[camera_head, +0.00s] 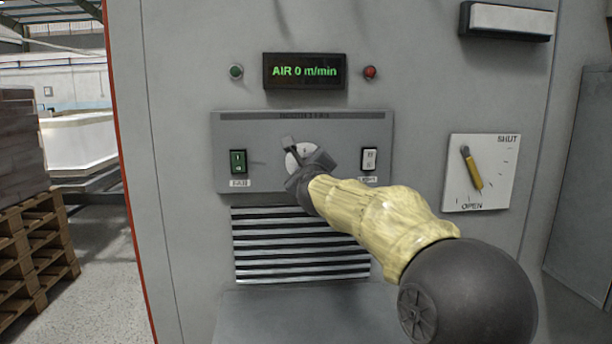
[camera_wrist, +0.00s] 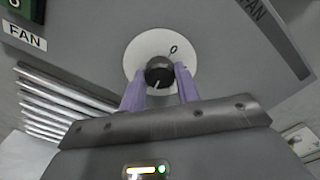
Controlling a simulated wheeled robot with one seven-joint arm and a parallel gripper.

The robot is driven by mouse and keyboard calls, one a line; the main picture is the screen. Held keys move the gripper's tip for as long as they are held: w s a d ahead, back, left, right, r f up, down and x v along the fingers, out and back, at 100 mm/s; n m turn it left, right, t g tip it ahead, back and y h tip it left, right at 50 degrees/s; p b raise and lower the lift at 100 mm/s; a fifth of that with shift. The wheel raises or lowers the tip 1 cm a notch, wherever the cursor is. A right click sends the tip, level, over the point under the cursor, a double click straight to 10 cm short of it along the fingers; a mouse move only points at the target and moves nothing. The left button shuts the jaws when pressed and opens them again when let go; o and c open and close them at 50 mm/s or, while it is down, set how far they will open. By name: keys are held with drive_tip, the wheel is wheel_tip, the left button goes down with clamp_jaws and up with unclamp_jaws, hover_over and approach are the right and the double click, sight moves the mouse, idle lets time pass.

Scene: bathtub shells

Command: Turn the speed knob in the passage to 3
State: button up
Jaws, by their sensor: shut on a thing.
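The speed knob (camera_wrist: 159,74) is a small dark knob with a pale pointer line on a round white dial. The dial (camera_head: 299,152) sits in the middle of the grey control panel in the head view, partly hidden by my gripper. In the wrist view my gripper (camera_wrist: 160,88) has its two purple fingers on either side of the knob, shut on it. A "0" shows on the dial; other marks cannot be read. The display (camera_head: 305,71) above reads "AIR 0 m/min" in green.
A green FAN switch (camera_head: 238,163) is left of the dial, a white switch (camera_head: 369,159) right of it. A slatted vent (camera_head: 290,262) lies below. A yellow lever (camera_head: 472,168) on a SHUT/OPEN plate is further right. Wooden pallets (camera_head: 30,255) stand at left.

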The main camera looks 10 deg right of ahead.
drive_tip(key=shift+f+m+b, duration=0.2)
drive_tip(key=shift+m+b, duration=0.15)
drive_tip(key=shift+m, duration=0.45)
drive_tip(key=o, duration=1)
drive_tip(key=shift+r, duration=0.1)
drive_tip(key=shift+s, duration=0.1)
drive_tip(key=s+b, duration=0.1)
drive_tip(key=s, duration=0.4)
drive_tip(key=s+a+b, duration=0.1)
drive_tip(key=s, duration=0.5)
drive_tip(key=s+a+b, duration=0.1)
drive_tip(key=s, duration=0.5)
